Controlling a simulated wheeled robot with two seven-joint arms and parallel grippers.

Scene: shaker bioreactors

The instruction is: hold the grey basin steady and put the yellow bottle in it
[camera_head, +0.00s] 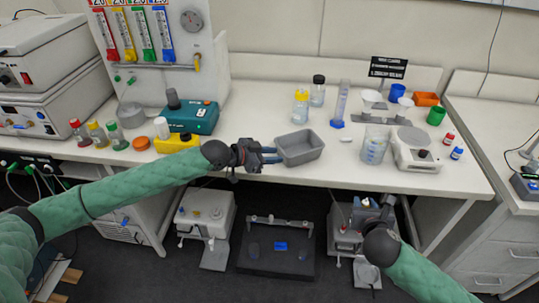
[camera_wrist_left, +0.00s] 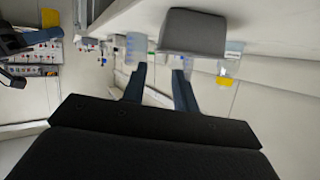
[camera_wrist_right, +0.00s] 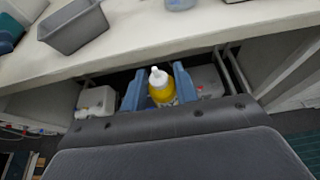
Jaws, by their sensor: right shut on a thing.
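The grey basin (camera_head: 300,148) stands on the bench near its front edge; it also shows in the left wrist view (camera_wrist_left: 193,32) and right wrist view (camera_wrist_right: 72,27). My left gripper (camera_head: 274,155) is open at the basin's left side, its blue fingers apart and pointing at it. I cannot tell whether they touch it. My right gripper (camera_wrist_right: 158,88) is shut on the yellow bottle (camera_wrist_right: 161,92), which has a white cap and stands between the fingers. The right gripper is in front of and below the bench edge, right of the basin; the bottle is hard to make out in the head view.
A yellow-capped bottle (camera_head: 300,108), a dark-capped bottle (camera_head: 318,92) and a cylinder (camera_head: 341,105) stand behind the basin. A beaker (camera_head: 374,147) and a balance (camera_head: 416,150) stand to its right. Bare bench (camera_head: 340,170) lies right of the basin. Equipment sits below the bench.

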